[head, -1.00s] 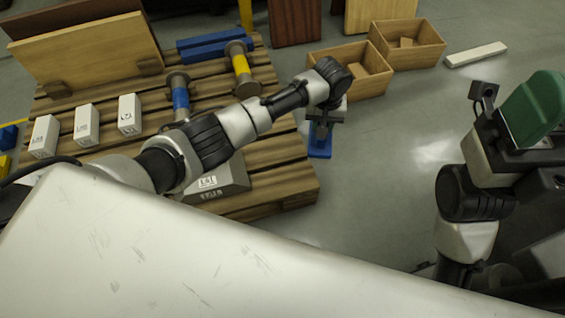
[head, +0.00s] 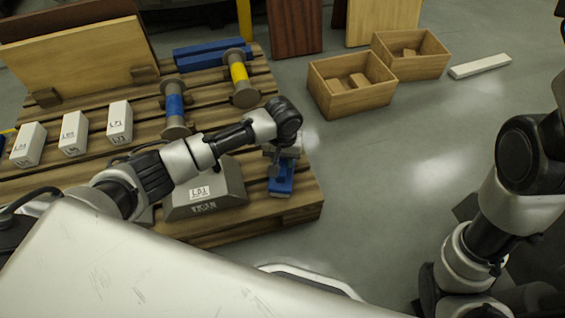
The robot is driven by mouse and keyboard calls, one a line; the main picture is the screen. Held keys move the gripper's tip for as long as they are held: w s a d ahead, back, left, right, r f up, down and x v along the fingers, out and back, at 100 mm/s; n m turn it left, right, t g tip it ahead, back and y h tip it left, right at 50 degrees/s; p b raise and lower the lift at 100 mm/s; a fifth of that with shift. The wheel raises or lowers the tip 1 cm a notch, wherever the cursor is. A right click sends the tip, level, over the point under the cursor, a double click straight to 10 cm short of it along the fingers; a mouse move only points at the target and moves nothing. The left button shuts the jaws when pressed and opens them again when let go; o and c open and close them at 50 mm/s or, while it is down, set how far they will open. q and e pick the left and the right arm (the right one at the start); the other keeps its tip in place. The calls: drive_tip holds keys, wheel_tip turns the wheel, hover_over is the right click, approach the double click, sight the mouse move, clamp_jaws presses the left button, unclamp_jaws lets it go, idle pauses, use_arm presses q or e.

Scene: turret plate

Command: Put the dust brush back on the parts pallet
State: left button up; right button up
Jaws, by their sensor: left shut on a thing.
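My left gripper (head: 280,163) points down at the right end of the wooden parts pallet (head: 299,205). It is shut on a blue object, which I take to be the dust brush (head: 281,184). The brush shows below the gripper, over the pallet's right edge boards. I cannot tell whether it touches the boards. The gripper and wrist hide its upper part. My right gripper is out of the picture; only links of that arm show at the right.
A grey labelled block (head: 205,190) lies on the pallet just left of the brush. Spools with blue (head: 175,105) and yellow (head: 238,72) bands and several white boxes (head: 119,122) stand farther left. Open wooden crates (head: 352,98) are on the floor beyond; floor right of the pallet is clear.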

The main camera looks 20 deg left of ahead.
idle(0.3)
use_arm(q)
drive_tip(key=o, duration=0.9)
drive_tip(key=shift+f, duration=0.15)
